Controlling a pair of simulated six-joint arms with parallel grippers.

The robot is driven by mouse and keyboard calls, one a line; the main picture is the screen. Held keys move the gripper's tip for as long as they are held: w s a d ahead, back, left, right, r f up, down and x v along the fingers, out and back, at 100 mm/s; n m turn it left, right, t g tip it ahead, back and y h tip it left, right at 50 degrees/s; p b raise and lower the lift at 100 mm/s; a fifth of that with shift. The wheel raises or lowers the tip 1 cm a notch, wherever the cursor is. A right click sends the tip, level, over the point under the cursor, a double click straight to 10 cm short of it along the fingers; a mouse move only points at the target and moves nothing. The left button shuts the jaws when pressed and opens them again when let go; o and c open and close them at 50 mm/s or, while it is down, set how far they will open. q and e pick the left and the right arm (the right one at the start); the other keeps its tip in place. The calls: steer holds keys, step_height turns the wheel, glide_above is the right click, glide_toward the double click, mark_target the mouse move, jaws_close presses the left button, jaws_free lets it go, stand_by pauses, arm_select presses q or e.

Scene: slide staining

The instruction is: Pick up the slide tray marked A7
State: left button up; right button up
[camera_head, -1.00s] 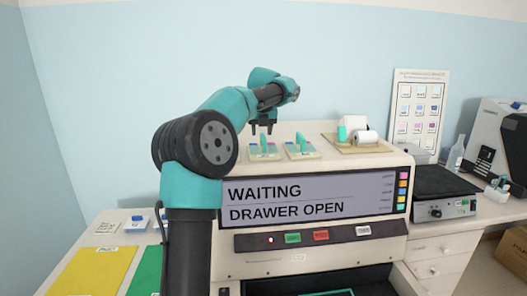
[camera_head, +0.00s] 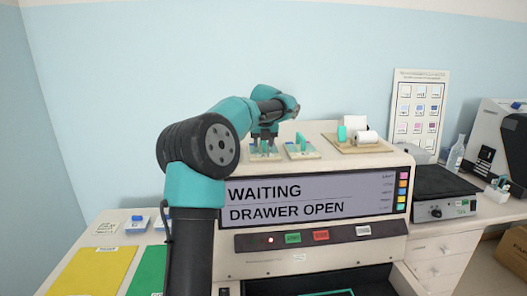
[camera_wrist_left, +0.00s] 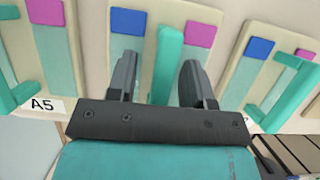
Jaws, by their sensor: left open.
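Cream slide trays with upright teal handles stand on top of the machine. My left gripper (camera_head: 264,137) is open, pointing down at one tray (camera_head: 263,154) in the head view. In the left wrist view its fingers (camera_wrist_left: 160,80) stand on either side of that middle tray's teal handle (camera_wrist_left: 168,62), with gaps. The middle tray's label is hidden behind the gripper. The tray on the left (camera_wrist_left: 50,60) reads A5. Beside the gripper's right edge a sliver of a label (camera_wrist_left: 246,119) shows; I cannot read it surely. Another tray (camera_head: 302,152) stands to the right. My right gripper is not in view.
The machine's screen (camera_head: 290,199) reads WAITING, DRAWER OPEN. A wooden board (camera_head: 368,148) with a white roll lies right of the trays. The open drawer (camera_head: 330,283) is below. Yellow (camera_head: 92,272) and green mats lie at left. A black-topped device (camera_head: 445,183) stands at right.

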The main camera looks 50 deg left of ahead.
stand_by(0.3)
arm_select(q)
jaws_close()
stand_by(0.3)
